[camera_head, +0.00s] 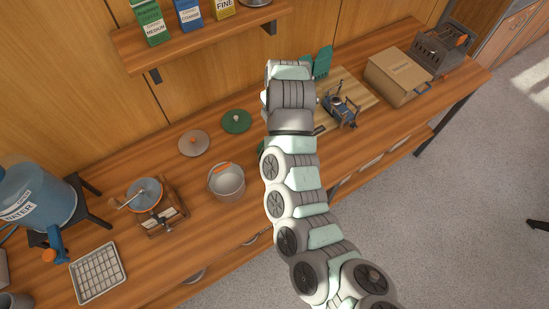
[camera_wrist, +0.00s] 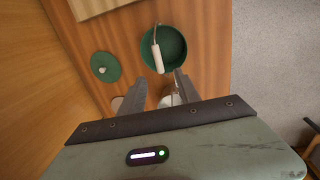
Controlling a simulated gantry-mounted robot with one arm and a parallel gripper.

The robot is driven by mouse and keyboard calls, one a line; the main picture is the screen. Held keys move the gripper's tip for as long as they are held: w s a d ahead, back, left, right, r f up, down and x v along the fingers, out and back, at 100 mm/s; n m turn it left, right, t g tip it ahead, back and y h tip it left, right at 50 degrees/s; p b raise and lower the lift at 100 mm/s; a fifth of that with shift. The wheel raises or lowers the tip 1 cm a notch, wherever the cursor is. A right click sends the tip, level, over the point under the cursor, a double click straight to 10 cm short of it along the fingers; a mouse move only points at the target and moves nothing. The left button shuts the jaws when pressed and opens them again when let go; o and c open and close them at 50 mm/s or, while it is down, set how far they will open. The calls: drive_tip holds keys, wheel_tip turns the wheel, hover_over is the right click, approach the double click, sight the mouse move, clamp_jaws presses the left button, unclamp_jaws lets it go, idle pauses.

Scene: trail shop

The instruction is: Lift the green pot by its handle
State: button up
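The green pot (camera_wrist: 174,48) stands on the wooden counter in the upper middle of the wrist view. Its wire handle with a pale grip (camera_wrist: 156,54) lies across the pot's left side. In the head view my arm hides nearly all of the pot; only a green sliver (camera_head: 262,148) shows. My gripper (camera_wrist: 160,78) is open and empty. In the wrist view its two fingers point toward the pot, with the lower end of the grip just beyond and between the tips. The grip looks apart from both fingers; the height gap is hard to tell.
A green lid (camera_head: 237,121), a grey lid (camera_head: 194,143) and a grey pot (camera_head: 227,185) are nearby. A cutting board with a small blue stove (camera_head: 342,110) and a cardboard box (camera_head: 397,77) are to the right. A coffee grinder (camera_head: 150,208) is left. A shelf (camera_head: 190,42) overhangs behind.

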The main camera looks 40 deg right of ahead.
drive_tip(key=shift+w+d+f+p, duration=0.15)
drive_tip(key=shift+w+f+p, duration=0.2)
drive_tip(key=shift+f, duration=1.4)
drive_tip(key=shift+w+d+f+p, duration=0.2)
drive_tip(key=shift+f+p, duration=0.3)
drive_tip(key=shift+f, duration=1.2)
drive_tip(key=shift+w+d+f+p, duration=0.15)
drive_tip(key=shift+w+f+p, duration=0.2)
drive_tip(key=shift+f, duration=1.4)
drive_tip(key=shift+c, duration=0.6)
clamp_jaws()
